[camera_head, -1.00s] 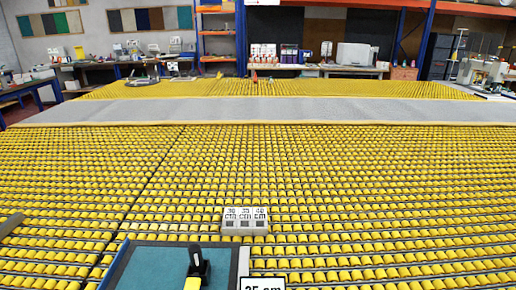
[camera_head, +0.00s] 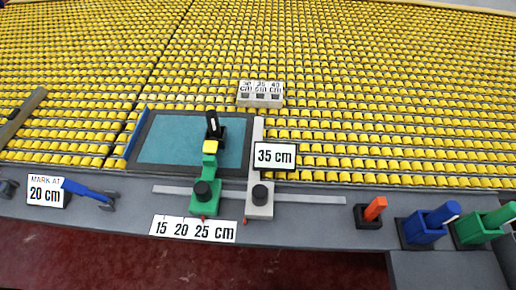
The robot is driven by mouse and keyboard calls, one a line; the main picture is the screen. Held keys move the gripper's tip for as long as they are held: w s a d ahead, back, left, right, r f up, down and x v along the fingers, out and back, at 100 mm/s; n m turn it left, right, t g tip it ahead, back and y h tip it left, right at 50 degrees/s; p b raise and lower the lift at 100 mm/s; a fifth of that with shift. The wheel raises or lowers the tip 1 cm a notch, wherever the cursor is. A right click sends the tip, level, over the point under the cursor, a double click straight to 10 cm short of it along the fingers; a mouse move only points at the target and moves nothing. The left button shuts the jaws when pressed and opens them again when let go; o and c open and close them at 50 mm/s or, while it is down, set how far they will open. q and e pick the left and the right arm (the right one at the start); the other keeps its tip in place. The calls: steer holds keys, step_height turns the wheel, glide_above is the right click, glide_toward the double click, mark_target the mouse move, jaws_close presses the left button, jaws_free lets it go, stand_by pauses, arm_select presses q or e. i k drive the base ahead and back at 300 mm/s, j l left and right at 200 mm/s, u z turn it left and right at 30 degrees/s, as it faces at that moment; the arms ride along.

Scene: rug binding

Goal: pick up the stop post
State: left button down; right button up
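No thing is labelled as the stop post; the closest match is a short orange post (camera_head: 375,208) leaning in a small black block (camera_head: 368,219) on the grey front ledge, right of the middle. A grey block (camera_head: 260,93) with three dark square sockets, labelled 30, 35 and 40 cm, stands on the yellow rollers. Its sockets look empty. Neither of my grippers is in view.
A teal mat (camera_head: 170,140) lies in a dark frame. A green slider (camera_head: 204,196) and a grey slider (camera_head: 260,200) sit on a metal rail (camera_head: 320,199). A blue holder (camera_head: 418,233) and green holder (camera_head: 472,230) stand right. A blue-handled tool (camera_head: 85,190) lies left.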

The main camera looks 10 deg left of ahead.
mark_target(379, 204)
steer(key=l+z, duration=0.1)
steer(key=z, duration=0.35)
steer(key=l+z, duration=0.2)
steer(key=z, duration=0.3)
steer(key=k+j+z, duration=0.25)
